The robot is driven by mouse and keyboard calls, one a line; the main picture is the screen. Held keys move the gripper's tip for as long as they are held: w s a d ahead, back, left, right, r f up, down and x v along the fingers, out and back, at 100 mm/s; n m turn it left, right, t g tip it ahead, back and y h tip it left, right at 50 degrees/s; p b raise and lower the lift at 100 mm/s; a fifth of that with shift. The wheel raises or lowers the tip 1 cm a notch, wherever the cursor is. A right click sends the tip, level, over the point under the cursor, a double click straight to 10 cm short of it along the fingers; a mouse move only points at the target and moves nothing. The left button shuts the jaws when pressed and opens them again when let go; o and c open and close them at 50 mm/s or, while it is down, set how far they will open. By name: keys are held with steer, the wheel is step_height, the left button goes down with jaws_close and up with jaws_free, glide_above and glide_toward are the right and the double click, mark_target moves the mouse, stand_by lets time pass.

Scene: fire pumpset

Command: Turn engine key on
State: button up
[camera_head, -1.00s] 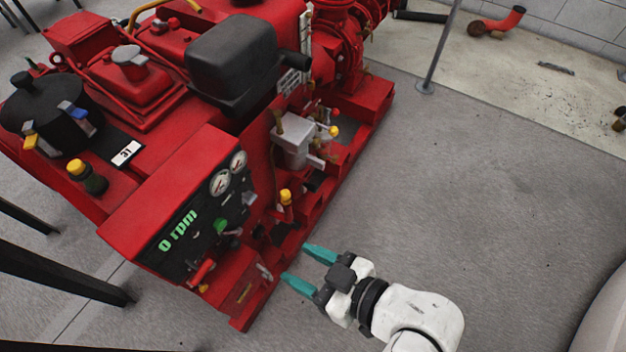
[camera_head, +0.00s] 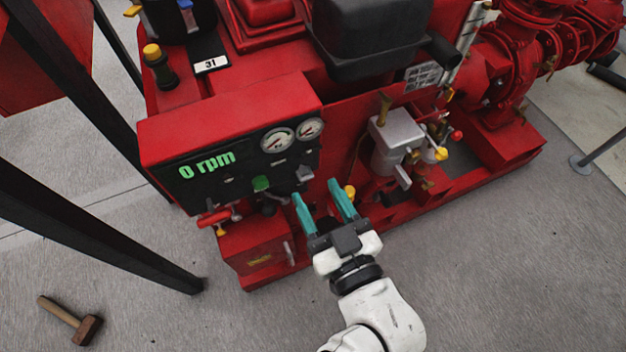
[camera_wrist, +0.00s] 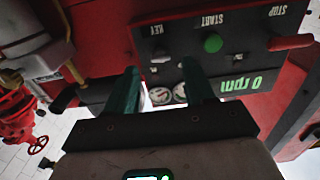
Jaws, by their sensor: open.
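The red engine's control panel (camera_head: 222,176) faces my gripper. In the wrist view the panel (camera_wrist: 233,62) appears upside down, with the labels KEY, START and STOP. A small pale key switch (camera_wrist: 160,58) sits by the KEY label; in the head view a small grey part (camera_head: 305,174) right of the green start button (camera_head: 261,183) seems to be it. My gripper (camera_head: 315,189) is open and empty, its teal fingers pointing at the panel's lower right. In the wrist view the switch shows between the fingertips (camera_wrist: 160,66), apart from them. Whether the key is turned is unclear.
The display reads 0 rpm. A red stop handle (camera_head: 214,217) sticks out at the panel's lower left. A hammer (camera_head: 75,322) lies on the floor. The floor at lower right is clear.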

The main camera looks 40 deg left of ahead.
mark_target(308, 180)
steer(key=shift+x, duration=1.7)
steer(key=shift+c, duration=0.5)
jaws_close()
